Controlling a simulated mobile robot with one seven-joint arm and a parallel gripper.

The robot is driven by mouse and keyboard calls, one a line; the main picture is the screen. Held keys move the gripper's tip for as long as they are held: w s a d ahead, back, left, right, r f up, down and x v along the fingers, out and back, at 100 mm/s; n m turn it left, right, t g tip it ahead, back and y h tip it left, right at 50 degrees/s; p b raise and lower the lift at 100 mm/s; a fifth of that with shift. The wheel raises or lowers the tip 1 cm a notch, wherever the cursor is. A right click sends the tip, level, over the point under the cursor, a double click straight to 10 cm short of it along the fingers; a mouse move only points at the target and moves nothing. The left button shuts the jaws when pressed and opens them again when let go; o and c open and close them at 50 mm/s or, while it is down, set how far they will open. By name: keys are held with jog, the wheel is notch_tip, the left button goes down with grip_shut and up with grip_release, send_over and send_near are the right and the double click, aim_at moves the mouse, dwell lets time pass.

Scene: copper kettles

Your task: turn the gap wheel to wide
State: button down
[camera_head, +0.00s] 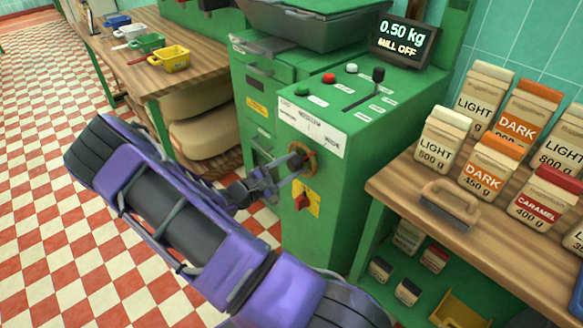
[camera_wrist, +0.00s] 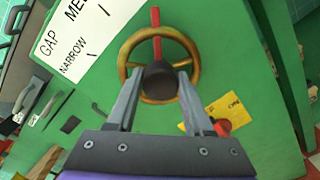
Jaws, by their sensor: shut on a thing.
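The gap wheel is a brass ring (camera_head: 312,163) on the front of the green mill cabinet; its rim also shows in the wrist view (camera_wrist: 126,60). A dark round knob (camera_wrist: 160,78) is at its middle, and a red pointer (camera_wrist: 155,22) stands up from the wheel. My gripper (camera_head: 287,172) reaches the wheel from the left, with its two fingers shut on the dark knob. A white scale label (camera_head: 312,127) above the wheel reads gap, medium and wide; narrow shows in the wrist view. Which mark the pointer meets I cannot tell.
Below the wheel is a red rotary switch (camera_head: 302,202) on a yellow plate. A wooden counter (camera_head: 400,190) with several paper bags stands right, a wooden bench (camera_head: 190,72) with scoops left. The display (camera_head: 402,40) reads 0.50 kg, mill off. Checkered floor is open at left.

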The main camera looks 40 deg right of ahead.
dwell(0.5)
jog(key=shift+c, duration=1.4)
grip_release()
jog(key=shift+a, duration=0.1)
jog(key=s+a, duration=0.1)
jog(key=a, duration=1.6)
jog(key=shift+r+p, duration=0.15)
jog(key=shift+p, duration=0.25)
jog(key=shift+a, duration=0.1)
